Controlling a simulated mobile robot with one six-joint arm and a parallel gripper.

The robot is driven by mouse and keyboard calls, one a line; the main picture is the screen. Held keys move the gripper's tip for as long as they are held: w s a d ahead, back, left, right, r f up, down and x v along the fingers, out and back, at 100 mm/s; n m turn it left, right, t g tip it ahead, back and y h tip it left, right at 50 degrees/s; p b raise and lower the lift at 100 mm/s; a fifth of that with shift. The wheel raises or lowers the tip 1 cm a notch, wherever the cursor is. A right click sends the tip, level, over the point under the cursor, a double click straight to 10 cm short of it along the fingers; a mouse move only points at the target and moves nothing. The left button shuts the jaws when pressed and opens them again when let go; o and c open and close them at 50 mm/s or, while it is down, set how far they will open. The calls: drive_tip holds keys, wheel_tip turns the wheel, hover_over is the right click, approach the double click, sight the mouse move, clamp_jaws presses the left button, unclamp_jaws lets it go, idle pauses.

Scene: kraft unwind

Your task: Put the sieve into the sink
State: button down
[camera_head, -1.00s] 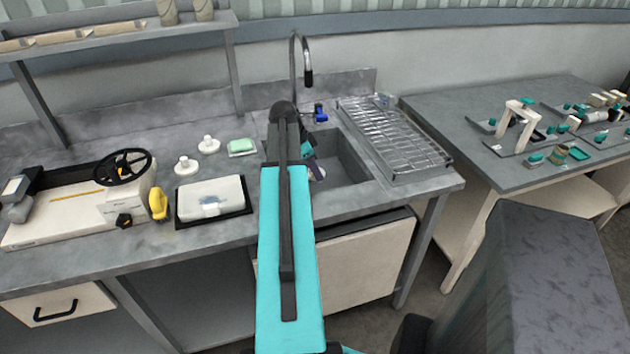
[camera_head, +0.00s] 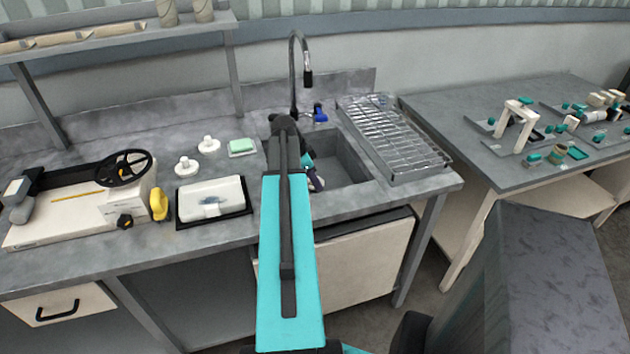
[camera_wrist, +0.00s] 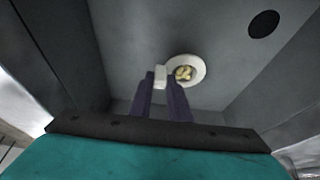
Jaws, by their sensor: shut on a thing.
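The sink (camera_head: 345,160) is a grey basin in the counter; its inside (camera_wrist: 225,45) fills much of the wrist view, with a dark round hole (camera_wrist: 263,24) at upper right. My gripper (camera_wrist: 160,78), with purple fingers, is shut on a small white block, seemingly the sieve's grip. The sieve (camera_wrist: 199,69) shows as a white ring with yellowish bits in its middle, just beyond the fingertips. In the head view my gripper (camera_head: 314,180) is inside the sink outline, mostly behind my arm. I cannot tell whether the sieve touches the sink floor.
A black tap (camera_head: 293,75) arches behind the sink, with a blue-handled item (camera_head: 319,112) near its base. A wire drying rack (camera_head: 395,140) is right of the sink. A green sponge on a dish (camera_head: 242,146) and two white knobbed discs (camera_head: 208,146) lie to the left.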

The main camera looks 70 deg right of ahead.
drive_tip(key=shift+f, duration=0.3)
drive_tip(key=c, duration=1.7)
unclamp_jaws()
drive_tip(key=shift+o, duration=0.2)
drive_tip(key=shift+r, duration=0.15)
drive_tip(key=shift+r, duration=0.1)
drive_tip(key=b+v, duration=0.2)
drive_tip(key=v, duration=1)
